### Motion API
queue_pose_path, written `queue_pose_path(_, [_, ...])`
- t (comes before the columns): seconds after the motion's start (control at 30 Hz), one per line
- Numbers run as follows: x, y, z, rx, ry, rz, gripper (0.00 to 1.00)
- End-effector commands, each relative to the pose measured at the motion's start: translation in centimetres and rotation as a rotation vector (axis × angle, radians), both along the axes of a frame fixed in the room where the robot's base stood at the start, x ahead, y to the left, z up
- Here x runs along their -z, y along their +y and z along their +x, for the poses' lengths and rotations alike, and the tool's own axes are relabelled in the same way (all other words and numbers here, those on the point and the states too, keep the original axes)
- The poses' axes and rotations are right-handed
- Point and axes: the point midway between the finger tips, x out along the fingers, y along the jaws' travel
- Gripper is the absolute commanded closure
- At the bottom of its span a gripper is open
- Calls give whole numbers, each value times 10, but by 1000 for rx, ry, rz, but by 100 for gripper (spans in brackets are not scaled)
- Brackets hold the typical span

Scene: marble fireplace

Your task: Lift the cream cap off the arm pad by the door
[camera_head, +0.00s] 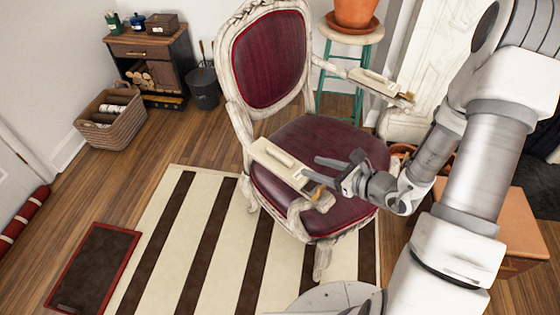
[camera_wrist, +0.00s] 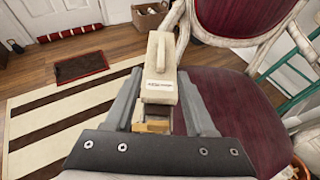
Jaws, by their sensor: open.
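The cream cap (camera_head: 280,160), a long block with a raised handle, sits on the chair's left arm, the one nearer the door (camera_head: 10,175). In the wrist view the cap (camera_wrist: 161,62) shows a small printed label on its near end. A tan piece of the arm (camera_wrist: 152,126) shows in front of it. My gripper (camera_head: 311,168) is open at the front end of this cap. In the wrist view the cap appears between the two fingers; I cannot tell if they touch it. A similar cream cap (camera_head: 374,83) sits on the chair's other arm.
The carved chair has a dark red seat (camera_head: 320,140) and back (camera_head: 268,60). A potted plant stand (camera_head: 350,35) stands behind it. A striped rug (camera_head: 180,230) and a red-edged mat (camera_head: 95,268) lie at the left. A basket (camera_head: 112,120) and bucket (camera_head: 204,90) stand farther back.

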Motion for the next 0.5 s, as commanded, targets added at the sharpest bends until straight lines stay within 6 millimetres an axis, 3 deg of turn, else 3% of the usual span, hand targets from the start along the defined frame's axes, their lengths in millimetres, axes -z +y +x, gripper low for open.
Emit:
queue_pose_path(0.23, [23, 37, 33, -4, 0, 0, 45])
queue_pose_path(0.5, [29, 50, 47, -1, 0, -1, 45])
